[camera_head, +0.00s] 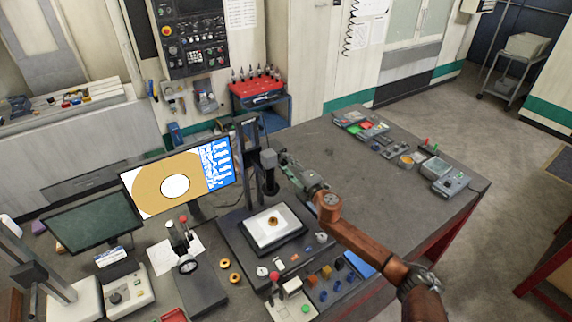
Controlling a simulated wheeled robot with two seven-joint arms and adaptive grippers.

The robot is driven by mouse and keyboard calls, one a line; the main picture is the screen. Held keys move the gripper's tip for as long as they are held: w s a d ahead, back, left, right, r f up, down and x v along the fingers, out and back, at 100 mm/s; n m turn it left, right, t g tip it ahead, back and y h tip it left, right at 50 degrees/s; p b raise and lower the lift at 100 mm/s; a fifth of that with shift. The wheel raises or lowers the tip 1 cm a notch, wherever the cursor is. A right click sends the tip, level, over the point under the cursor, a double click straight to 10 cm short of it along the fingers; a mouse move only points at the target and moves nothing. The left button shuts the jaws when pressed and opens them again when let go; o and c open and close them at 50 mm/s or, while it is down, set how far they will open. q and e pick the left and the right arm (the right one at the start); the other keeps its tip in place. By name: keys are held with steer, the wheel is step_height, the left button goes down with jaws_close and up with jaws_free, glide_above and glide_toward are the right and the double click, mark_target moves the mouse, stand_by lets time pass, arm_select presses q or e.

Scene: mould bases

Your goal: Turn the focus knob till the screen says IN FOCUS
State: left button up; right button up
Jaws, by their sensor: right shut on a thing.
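The screen (158,190) stands left of the middle and shows a tan ring with a white centre beside a blue panel of text; the text is too small to read. A dark camera column (268,177) rises behind a stage (257,241), where a small brass ring (272,221) lies on a white plate. My right gripper (284,158) reaches in from the right to the column's side. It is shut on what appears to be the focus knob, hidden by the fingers. My left gripper is not in view.
A second, dark screen (92,220) and a small press (184,250) stand to the left. Two brass rings (230,271) lie near the press. Coloured blocks and small parts (327,273) sit in front of the stage. Trays and tools (360,126) line the back right; the table's right middle is clear.

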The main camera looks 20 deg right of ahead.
stand_by(0.5)
steer(key=o, duration=1.2)
steer(key=shift+w, duration=0.1)
steer(key=shift+c, duration=0.2)
steer(key=s+d, duration=0.1)
steer(key=s, duration=1.1)
steer(key=shift+d, duration=0.35)
steer(key=shift+s+f, duration=0.1)
